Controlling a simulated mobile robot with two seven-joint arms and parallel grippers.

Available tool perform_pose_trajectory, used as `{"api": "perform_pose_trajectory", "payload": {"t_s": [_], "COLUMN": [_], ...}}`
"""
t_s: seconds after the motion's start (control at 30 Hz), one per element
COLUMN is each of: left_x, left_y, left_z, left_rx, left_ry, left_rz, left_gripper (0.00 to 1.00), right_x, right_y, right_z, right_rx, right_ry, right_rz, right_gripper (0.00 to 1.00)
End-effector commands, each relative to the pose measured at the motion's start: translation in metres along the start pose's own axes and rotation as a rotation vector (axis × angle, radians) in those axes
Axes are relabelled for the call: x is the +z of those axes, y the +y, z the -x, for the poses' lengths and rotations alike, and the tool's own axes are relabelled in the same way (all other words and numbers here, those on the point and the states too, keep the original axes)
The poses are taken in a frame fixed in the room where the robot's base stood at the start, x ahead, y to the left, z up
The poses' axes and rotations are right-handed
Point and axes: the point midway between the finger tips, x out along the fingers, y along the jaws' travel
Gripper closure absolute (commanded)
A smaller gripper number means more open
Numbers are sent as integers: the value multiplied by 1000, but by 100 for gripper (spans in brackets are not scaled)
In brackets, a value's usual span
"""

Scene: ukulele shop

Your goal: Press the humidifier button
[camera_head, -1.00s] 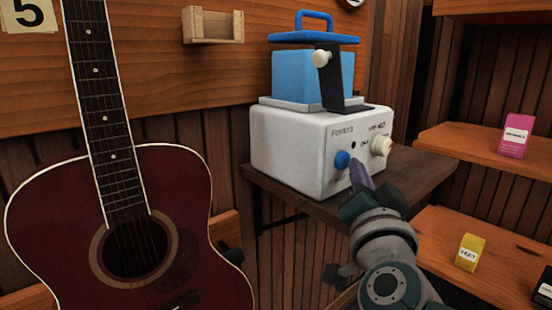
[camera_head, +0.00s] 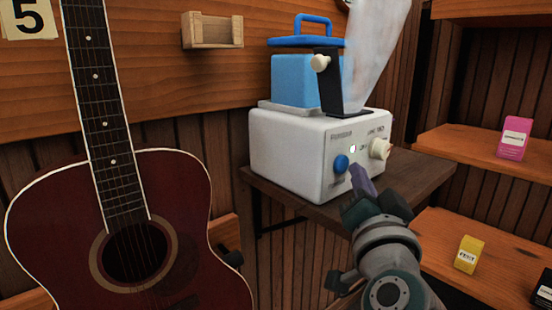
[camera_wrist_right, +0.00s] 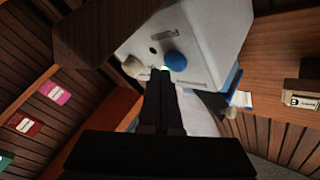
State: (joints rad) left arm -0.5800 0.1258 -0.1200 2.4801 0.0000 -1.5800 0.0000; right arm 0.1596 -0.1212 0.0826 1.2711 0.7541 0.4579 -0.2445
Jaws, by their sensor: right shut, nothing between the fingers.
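The humidifier (camera_head: 290,150) is a white box with a blue tank (camera_head: 295,80) on top, standing on a dark wooden shelf. Its front has a round blue button (camera_head: 341,163), a cream knob (camera_head: 380,148) and a small lit green light (camera_head: 352,148). White mist (camera_head: 372,55) rises from the black nozzle. My right gripper (camera_head: 362,180) is shut and empty, its fingertips just right of the blue button and seemingly apart from it. In the right wrist view the shut fingers (camera_wrist_right: 165,78) point at the front panel, close to the blue button (camera_wrist_right: 176,63). My left gripper is not seen.
A dark red guitar (camera_head: 130,235) stands at the left. The dark wooden shelf (camera_head: 425,172) holds the humidifier. Shelves at the right hold a pink box (camera_head: 514,138) and a yellow box (camera_head: 468,254). A small wooden holder (camera_head: 212,30) is on the wall.

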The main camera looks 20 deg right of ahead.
Motion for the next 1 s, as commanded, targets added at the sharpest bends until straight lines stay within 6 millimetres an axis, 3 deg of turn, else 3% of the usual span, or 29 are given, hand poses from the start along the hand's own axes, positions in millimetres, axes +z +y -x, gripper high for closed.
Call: {"api": "perform_pose_trajectory", "payload": {"t_s": [0.47,1.0], "left_x": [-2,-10], "left_y": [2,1], "left_z": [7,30], "left_rx": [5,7], "left_ry": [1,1], "left_rz": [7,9], "left_gripper": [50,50], "right_x": [-6,-34], "right_y": [4,32], "right_z": [7,44], "right_rx": [0,0], "right_ry": [0,1], "right_rz": [0,2], "right_gripper": [100,100]}}
